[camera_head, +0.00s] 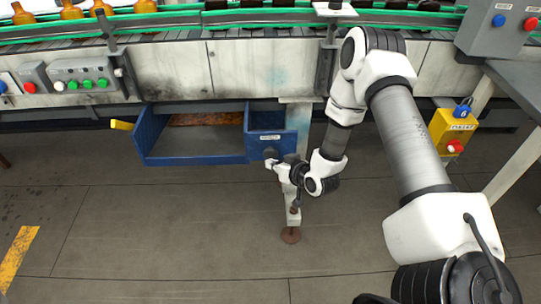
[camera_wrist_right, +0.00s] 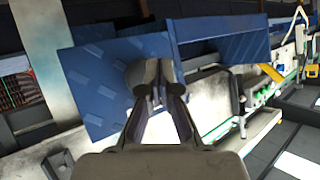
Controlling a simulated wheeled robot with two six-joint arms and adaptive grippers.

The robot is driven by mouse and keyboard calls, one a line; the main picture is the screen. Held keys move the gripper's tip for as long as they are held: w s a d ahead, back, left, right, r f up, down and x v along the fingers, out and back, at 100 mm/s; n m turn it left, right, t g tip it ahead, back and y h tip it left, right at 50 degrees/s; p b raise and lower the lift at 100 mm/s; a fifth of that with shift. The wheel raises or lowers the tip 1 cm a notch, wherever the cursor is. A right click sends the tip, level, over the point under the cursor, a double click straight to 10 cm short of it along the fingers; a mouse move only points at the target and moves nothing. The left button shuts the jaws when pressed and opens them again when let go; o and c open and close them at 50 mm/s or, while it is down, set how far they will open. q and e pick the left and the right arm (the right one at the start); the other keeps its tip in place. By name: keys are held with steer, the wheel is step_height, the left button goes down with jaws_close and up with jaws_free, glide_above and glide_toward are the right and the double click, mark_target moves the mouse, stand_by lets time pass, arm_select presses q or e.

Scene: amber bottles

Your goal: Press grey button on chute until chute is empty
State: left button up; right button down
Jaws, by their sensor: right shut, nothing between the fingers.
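The blue chute (camera_head: 195,160) hangs under the conveyor in the head view. Its grey floor shows no bottle; a brownish strip lies at its back, too dim to name. A small pale label sits on the blue panel at its right end. My right gripper (camera_head: 271,162) is shut and empty, its tips at or very near the lower front of that panel. In the wrist view the shut right gripper (camera_wrist_right: 155,78) is in front of the blue chute panel (camera_wrist_right: 95,75). The grey button is not clearly seen; the fingertips may cover it. My left gripper is not in view.
Amber bottles (camera_head: 71,11) stand on the conveyor at the top left. A grey panel with green buttons (camera_head: 85,76) is on the conveyor side. The floor in front is clear.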

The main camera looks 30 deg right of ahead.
stand_by(0.8)
steer(key=shift+w+d, duration=0.2)
steer(key=shift+w, duration=0.15)
steer(key=shift+w+d, duration=0.5)
steer(key=shift+w, duration=0.25)
stand_by(0.9)
stand_by(0.4)
steer(key=shift+s+a, duration=0.75)
steer(key=shift+s, duration=0.35)
steer(key=s+a, duration=0.1)
steer(key=s, duration=0.2)
steer(key=s+a, duration=0.1)
steer(key=shift+s+a, duration=0.15)
steer(key=shift+a, duration=0.15)
